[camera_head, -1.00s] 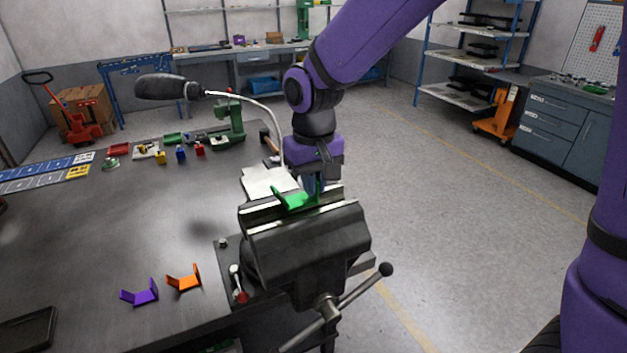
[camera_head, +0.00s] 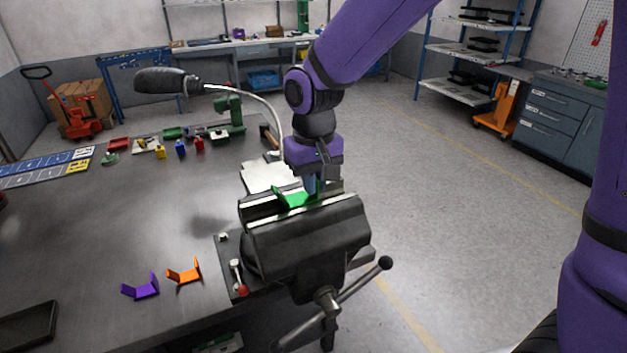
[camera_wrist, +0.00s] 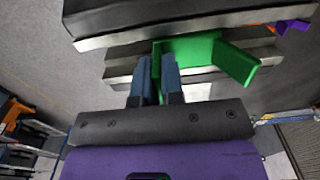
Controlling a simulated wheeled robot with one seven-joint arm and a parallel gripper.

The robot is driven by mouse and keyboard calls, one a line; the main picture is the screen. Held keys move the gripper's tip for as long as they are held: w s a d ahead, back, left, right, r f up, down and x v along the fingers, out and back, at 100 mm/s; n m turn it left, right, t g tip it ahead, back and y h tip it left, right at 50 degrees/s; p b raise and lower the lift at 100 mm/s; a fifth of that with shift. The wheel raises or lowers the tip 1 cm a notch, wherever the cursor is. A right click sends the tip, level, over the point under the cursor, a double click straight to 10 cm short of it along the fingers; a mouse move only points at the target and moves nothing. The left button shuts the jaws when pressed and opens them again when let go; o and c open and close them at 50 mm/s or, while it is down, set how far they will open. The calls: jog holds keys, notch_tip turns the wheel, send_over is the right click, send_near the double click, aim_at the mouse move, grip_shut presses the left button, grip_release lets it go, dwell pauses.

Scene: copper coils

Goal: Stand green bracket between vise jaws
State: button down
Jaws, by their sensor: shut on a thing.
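The green bracket (camera_head: 296,198) is at the gap between the jaws of the black vise (camera_head: 308,240), its lower part hidden behind the near jaw. My gripper (camera_head: 313,186) is over the vise, pointing down, shut on one end of the bracket. In the wrist view the blue fingers (camera_wrist: 160,78) pinch the green bracket (camera_wrist: 195,50), and its free flange angles out to the right. The bracket lies between the two pale jaw edges there. Whether it touches the vise floor or either jaw is not clear.
A purple bracket (camera_head: 141,288) and an orange bracket (camera_head: 184,274) lie on the dark bench (camera_head: 130,225) left of the vise. A lamp with a curved neck (camera_head: 262,105) rises behind the vise. The vise handle (camera_head: 350,295) sticks out in front.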

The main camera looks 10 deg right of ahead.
jog(key=shift+f, duration=0.75)
dwell(1.2)
jog(key=c, duration=1.2)
grip_release()
jog(key=shift+o, duration=0.2)
jog(key=shift+r, duration=4)
